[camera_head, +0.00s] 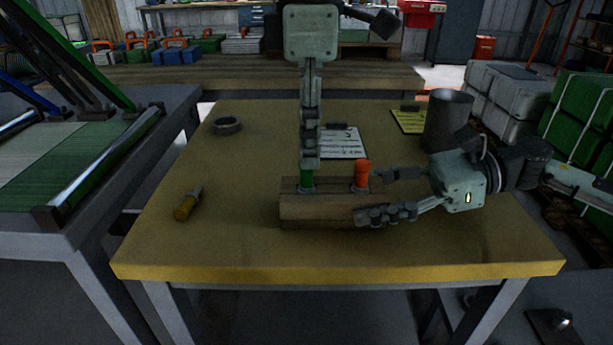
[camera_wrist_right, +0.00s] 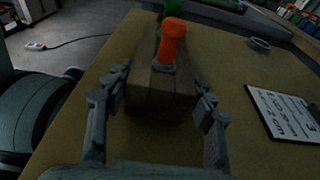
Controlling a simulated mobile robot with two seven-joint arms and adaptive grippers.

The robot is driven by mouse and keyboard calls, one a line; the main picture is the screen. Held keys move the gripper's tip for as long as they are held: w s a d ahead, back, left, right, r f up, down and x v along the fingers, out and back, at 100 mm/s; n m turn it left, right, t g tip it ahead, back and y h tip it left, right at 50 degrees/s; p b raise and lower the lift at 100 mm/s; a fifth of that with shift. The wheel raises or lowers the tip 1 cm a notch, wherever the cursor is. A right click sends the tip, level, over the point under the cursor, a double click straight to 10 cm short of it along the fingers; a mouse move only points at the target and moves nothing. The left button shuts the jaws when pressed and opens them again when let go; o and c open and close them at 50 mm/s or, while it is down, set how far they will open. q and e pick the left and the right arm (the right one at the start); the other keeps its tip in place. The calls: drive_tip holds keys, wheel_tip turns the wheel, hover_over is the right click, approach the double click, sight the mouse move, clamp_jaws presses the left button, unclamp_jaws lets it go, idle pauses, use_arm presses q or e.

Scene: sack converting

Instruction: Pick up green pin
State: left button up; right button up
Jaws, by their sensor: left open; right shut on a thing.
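The green pin (camera_head: 307,179) stands upright in a wooden block (camera_head: 325,211) on the table, left of an orange pin (camera_head: 361,173). In the right wrist view the green pin (camera_wrist_right: 172,7) is cut off at the top edge, behind the orange pin (camera_wrist_right: 173,42). My left gripper (camera_head: 309,166) points straight down directly above the green pin, its fingers lined up edge-on and open. My right gripper (camera_head: 378,193) comes from the right and is shut on the wooden block, which sits between its fingers in the right wrist view (camera_wrist_right: 162,92).
A yellow-handled tool (camera_head: 186,206) lies at the table's left. A dark ring (camera_head: 227,125), a printed sheet (camera_head: 342,143), a yellow card (camera_head: 408,121) and a grey cylinder (camera_head: 448,120) are toward the back. The table's front strip (camera_head: 330,255) is clear.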

sight(306, 184)
use_arm(q)
drive_tip(key=f, duration=0.4)
drive_tip(key=shift+w+a+f, duration=0.1)
drive_tip(key=shift+a+f, duration=0.05)
drive_tip(key=shift+a, duration=0.1)
drive_tip(key=shift+c, duration=0.4)
clamp_jaws()
